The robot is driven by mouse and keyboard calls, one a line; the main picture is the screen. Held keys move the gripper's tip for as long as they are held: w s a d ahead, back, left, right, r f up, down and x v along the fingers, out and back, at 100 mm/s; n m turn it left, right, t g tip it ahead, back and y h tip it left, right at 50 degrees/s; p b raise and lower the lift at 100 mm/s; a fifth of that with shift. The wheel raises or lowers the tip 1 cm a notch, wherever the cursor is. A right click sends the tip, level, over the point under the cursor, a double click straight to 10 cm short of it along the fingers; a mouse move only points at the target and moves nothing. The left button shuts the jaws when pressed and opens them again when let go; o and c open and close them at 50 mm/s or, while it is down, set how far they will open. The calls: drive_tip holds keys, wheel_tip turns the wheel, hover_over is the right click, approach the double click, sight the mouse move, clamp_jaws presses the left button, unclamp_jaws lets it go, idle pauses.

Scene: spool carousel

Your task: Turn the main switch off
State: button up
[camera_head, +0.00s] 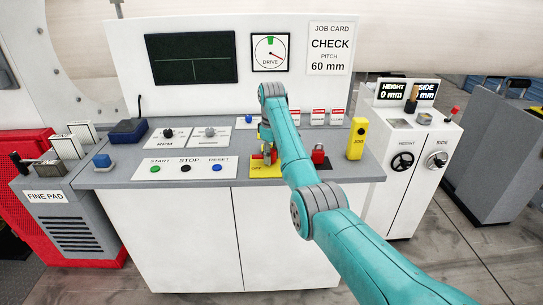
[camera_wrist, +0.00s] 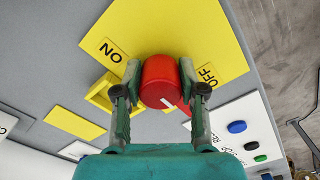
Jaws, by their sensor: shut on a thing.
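The main switch is a red round knob (camera_wrist: 160,80) on a yellow plate (camera_wrist: 215,40) with ON and OFF labels. My gripper (camera_wrist: 160,92) is shut on the knob, one finger on each side. A short white mark shows at the knob's lower edge in the wrist view; I cannot tell surely which label it indicates. The OFF label is right of the knob there and the ON label is upper left. In the head view my gripper (camera_head: 266,150) is over the yellow plate (camera_head: 258,172), and my arm hides part of the switch.
A yellow JOG box (camera_head: 357,138) stands farther right. A START, STOP and RESET button panel (camera_head: 188,173) is left of the switch. A DRIVE dial (camera_head: 270,52) is on the upright panel behind.

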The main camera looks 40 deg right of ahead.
drive_tip(key=o, duration=1.1)
drive_tip(key=shift+o, duration=0.2)
